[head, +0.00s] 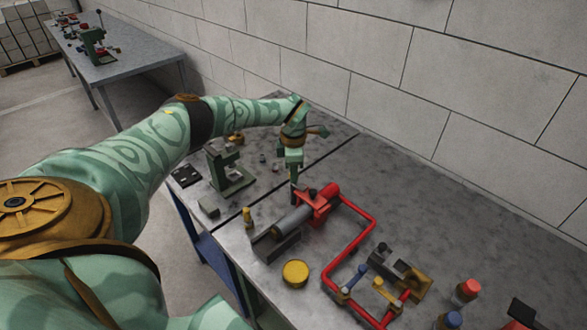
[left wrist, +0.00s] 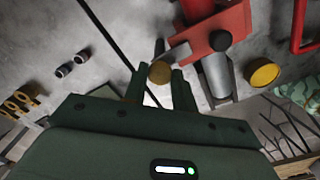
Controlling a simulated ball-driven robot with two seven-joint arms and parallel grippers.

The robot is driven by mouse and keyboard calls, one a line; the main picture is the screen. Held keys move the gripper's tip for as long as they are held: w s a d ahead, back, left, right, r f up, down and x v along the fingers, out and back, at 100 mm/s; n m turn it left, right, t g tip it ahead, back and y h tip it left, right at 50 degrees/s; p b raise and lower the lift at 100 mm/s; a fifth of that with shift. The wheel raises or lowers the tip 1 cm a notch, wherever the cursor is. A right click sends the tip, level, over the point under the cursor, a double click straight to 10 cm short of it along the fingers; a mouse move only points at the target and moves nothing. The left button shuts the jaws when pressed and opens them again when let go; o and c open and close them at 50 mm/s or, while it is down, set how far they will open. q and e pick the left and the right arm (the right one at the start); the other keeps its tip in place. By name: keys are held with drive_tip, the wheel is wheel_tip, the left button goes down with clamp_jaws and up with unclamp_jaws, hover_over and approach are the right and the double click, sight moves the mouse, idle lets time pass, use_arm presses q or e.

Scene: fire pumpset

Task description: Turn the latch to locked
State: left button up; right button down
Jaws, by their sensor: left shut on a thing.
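The red pump body (head: 318,203) with a grey cylinder (head: 293,221) lies on the grey table. In the left wrist view a short grey lever with a brass-coloured round end, which looks like the latch (left wrist: 160,72), reaches out from the red body (left wrist: 222,32). My left gripper (head: 294,190) points down at the pump's near-wall end. In the left wrist view its two fingers (left wrist: 158,88) stand on either side of the brass end, shut on it. In the head view the fingers and red body hide most of the latch. My right gripper is out of view.
A red pipe loop (head: 374,232) runs right from the pump. A yellow round cap (head: 295,273) lies in front. A green stand (head: 228,172) is left, a brass valve piece (head: 415,284) and red-capped bottle (head: 466,291) right. A block wall is behind.

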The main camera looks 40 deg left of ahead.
use_arm(q)
drive_tip(key=shift+w+r+m, duration=0.1)
drive_tip(key=shift+m, duration=0.4)
drive_tip(key=o, duration=1)
wheel_tip(320, 180, up, 16)
drive_tip(key=shift+r+p, duration=0.15)
drive_tip(key=shift+p, duration=1.05)
